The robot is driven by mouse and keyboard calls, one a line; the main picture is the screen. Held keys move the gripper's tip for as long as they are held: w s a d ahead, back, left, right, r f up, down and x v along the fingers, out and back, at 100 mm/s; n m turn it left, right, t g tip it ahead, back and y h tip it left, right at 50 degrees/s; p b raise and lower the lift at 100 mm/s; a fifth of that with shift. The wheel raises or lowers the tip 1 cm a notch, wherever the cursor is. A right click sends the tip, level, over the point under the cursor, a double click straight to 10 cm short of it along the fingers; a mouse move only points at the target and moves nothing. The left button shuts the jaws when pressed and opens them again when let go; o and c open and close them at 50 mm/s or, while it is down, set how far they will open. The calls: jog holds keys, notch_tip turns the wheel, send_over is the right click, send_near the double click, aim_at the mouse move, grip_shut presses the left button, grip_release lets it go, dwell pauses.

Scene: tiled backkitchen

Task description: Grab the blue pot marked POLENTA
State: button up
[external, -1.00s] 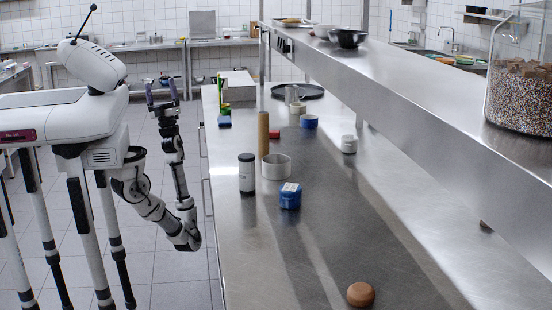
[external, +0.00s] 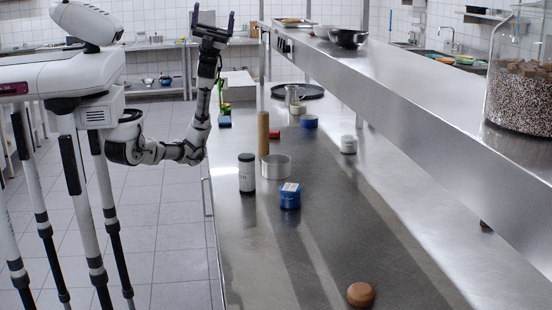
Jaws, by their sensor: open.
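A blue pot (external: 290,197) with a pale label on its top stands on the steel counter, in front of a metal ring-shaped dish. Its lettering is too small to read. Another blue, round container (external: 309,122) stands farther back on the counter. My gripper (external: 212,18) is open and empty, pointing up, high above the left edge of the counter and well away from both blue things.
A brown round object (external: 360,295) lies at the front. A steel shelf (external: 420,95) overhangs the counter's right side.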

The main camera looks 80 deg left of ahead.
jog(key=w+d+f+m+g+y+b, duration=0.1)
jog(key=w+d+f+m+g+y, duration=0.1)
jog(key=w+d+f+y, duration=0.65)
jog(key=w+d+f+m+g+y+b, duration=0.2)
jog(key=w+d+f+y, duration=0.2)
jog(key=d+f, duration=0.9)
jog(key=g+y+b, duration=0.2)
jog(key=y, duration=1.5)
send_over(291, 187)
notch_tip(291, 187, down, 19)
notch_tip(291, 187, down, 8)
jog(key=shift+s+f+p, duration=0.1)
jog(key=shift+p, duration=0.35)
jog(key=shift+d+f+p, duration=0.1)
jog(key=shift+f+p, duration=0.85)
jog(key=shift+f, duration=1.7)
jog(key=c, duration=1.3)
